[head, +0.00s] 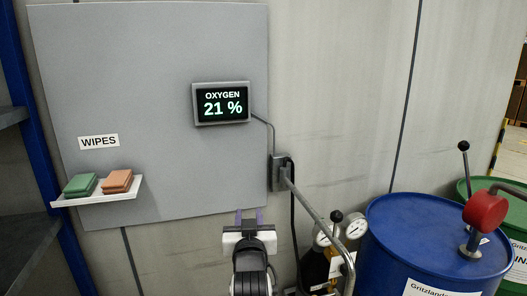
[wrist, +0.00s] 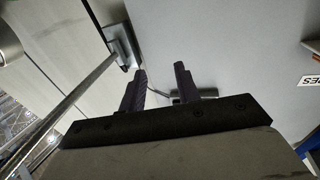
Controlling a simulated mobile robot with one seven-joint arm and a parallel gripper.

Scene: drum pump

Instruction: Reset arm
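My gripper (head: 249,216) is at the bottom middle of the head view, pointing up in front of the grey wall panel (head: 160,60). In the wrist view my gripper (wrist: 159,82) shows two dark fingers standing apart with nothing between them. It is open and empty. Most of my arm lies below the head view's lower edge.
A blue drum (head: 390,235) with a red-headed pump (head: 484,211) stands at right, a green drum (head: 475,184) behind it. A metal pipe (head: 312,210), gauges (head: 356,228) and a dark bottle (head: 313,268) are close right of my gripper. A shelf with wipes (head: 135,192) is left.

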